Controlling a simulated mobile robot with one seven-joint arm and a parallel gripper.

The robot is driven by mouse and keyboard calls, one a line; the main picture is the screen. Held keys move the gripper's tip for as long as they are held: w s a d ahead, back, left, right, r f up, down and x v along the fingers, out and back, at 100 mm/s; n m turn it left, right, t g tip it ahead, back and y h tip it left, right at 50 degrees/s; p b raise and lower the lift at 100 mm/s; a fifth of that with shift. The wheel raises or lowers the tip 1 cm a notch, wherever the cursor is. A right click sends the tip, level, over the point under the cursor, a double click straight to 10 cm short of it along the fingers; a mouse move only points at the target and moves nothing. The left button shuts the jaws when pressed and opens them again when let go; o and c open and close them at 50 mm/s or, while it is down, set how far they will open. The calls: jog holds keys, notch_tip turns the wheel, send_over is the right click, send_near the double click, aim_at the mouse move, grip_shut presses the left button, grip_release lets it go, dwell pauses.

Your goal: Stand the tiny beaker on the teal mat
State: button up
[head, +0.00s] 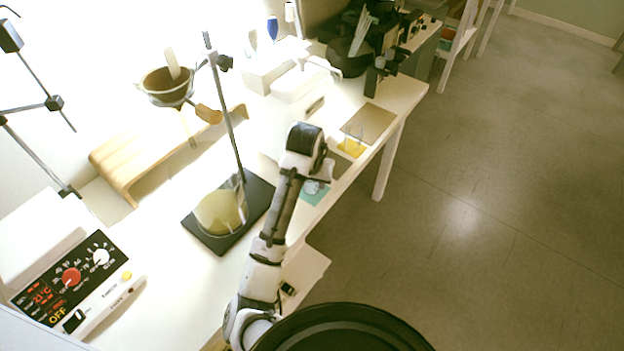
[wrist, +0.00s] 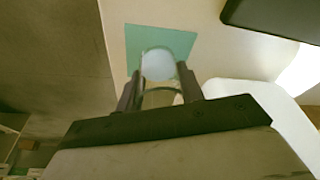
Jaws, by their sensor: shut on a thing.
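The teal mat (head: 316,196) lies on the white bench near its front edge, partly hidden by my arm in the head view. It also shows in the wrist view (wrist: 137,42). My gripper (wrist: 159,82) is shut on the tiny beaker (wrist: 158,64), a small clear glass with a pale round face between the two fingers. In the wrist view the beaker overlaps the lower middle of the mat. In the head view the beaker (head: 312,187) shows faintly below my gripper, over the mat. I cannot tell whether it touches the mat.
A yellow mat (head: 351,150) with a clear glass vessel on it and a brown board (head: 369,123) lie farther along the bench. A dark stand base (head: 228,238) with a flask of yellowish liquid (head: 220,212) stands to the left. The bench edge is close on the right.

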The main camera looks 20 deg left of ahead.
jog(key=shift+f, duration=0.15)
jog(key=o, duration=1)
jog(key=shift+p+v, duration=1.55)
jog(key=shift+v, duration=4.65)
